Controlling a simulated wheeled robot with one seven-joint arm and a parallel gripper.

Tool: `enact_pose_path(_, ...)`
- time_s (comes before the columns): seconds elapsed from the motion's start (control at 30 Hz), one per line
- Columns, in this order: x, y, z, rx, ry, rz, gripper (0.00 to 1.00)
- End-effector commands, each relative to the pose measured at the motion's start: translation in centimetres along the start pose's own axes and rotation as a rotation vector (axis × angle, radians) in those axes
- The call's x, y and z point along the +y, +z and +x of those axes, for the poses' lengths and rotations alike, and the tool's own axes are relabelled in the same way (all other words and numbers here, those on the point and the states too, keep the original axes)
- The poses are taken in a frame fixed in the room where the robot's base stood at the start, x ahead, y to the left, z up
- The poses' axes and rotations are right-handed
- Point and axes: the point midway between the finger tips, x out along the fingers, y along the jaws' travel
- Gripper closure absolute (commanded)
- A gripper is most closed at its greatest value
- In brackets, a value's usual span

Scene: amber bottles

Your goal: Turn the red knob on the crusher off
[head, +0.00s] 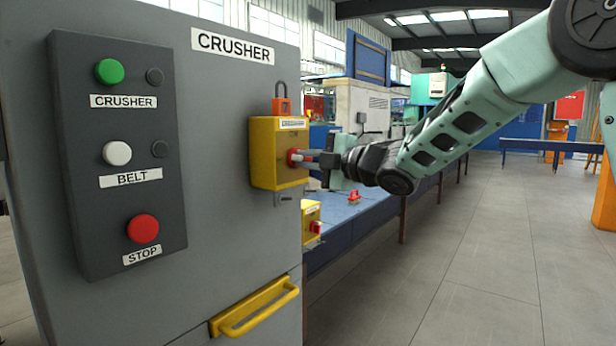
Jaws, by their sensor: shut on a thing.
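The crusher cabinet (240,230) is a large grey box at the left with a "CRUSHER" label. A yellow switch box (263,155) is mounted at its right edge, with a red knob (292,157) on its right-hand face. My gripper (303,158) reaches in from the right and is shut on the red knob. The fingers partly cover the knob, so its exact angle cannot be told. An orange padlock (281,106) with a dark shackle shows just above the yellow box.
A dark panel on the cabinet carries a green button (110,71), a white button (117,153) and a red stop button (143,228). A yellow handle (258,311) sticks out below. A second yellow box (311,222) and a blue table (345,215) stand behind. Open floor lies right.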

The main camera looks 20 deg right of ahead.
Motion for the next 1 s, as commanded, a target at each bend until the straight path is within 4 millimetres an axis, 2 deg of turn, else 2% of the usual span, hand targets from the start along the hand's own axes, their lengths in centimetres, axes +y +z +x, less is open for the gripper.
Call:
enact_pose_path(0.03,-0.52,0.05,-0.02,0.0,0.0,-0.033,1.0)
enact_pose_path(0.4,-0.34,0.05,-0.04,0.0,-0.002,-0.176,1.0)
enact_pose_path(0.93,-0.26,0.03,-0.03,0.0,-0.004,-0.198,1.0)
enact_pose_path(0.97,-0.26,0.03,-0.03,0.0,-0.004,-0.197,0.83)
enact_pose_path(1.0,-0.25,0.03,-0.02,0.0,-0.003,-0.197,0.72)
